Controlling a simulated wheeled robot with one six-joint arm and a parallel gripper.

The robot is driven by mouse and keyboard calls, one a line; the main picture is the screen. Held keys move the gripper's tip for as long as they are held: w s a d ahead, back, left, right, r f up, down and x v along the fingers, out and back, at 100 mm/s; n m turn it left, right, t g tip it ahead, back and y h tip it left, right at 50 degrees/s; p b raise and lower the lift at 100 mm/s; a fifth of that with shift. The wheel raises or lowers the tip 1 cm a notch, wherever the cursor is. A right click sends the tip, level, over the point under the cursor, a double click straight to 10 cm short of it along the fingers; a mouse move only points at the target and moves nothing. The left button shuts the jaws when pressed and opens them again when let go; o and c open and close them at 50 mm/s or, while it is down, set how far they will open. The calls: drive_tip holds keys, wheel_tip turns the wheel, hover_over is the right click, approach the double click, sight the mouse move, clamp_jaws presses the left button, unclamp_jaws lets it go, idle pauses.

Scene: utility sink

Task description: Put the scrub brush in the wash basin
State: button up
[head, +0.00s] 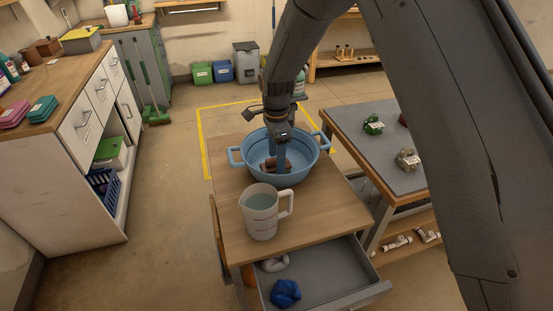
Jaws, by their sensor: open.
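The blue wash basin (245,172) with two side handles stands on the small wooden table. A brown thing that looks like the scrub brush (267,165) lies low inside the basin, partly hidden by my gripper. My gripper (276,164) points down into the basin from above, its fingers open beside the brown thing. The small gap there makes it hard to tell whether the fingers touch it.
A measuring jug (262,214) of water stands in front of the basin. Below, an open drawer (325,280) holds a blue cloth (285,293) and a white pipe piece. A grey-topped bench (365,150) with small parts stands to the right.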

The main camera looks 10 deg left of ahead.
wheel_tip(320, 180, up, 12)
drive_tip(key=b, duration=0.3)
drive_tip(key=s+d+f+n, duration=0.1)
drive_tip(key=s+d+n, duration=0.25)
drive_tip(key=d, duration=0.55)
drive_tip(key=s+d+n, duration=0.2)
drive_tip(key=s+d, duration=0.2)
drive_tip(key=d, duration=0.4)
drive_tip(key=s+d+f+n, duration=0.3)
drive_tip(key=s+d+n, duration=0.4)
drive_tip(key=s+d, duration=0.5)
drive_tip(key=s, duration=0.3)
drive_tip(key=shift+s+d+t, duration=0.3)
drive_tip(key=shift+d+t, duration=0.1)
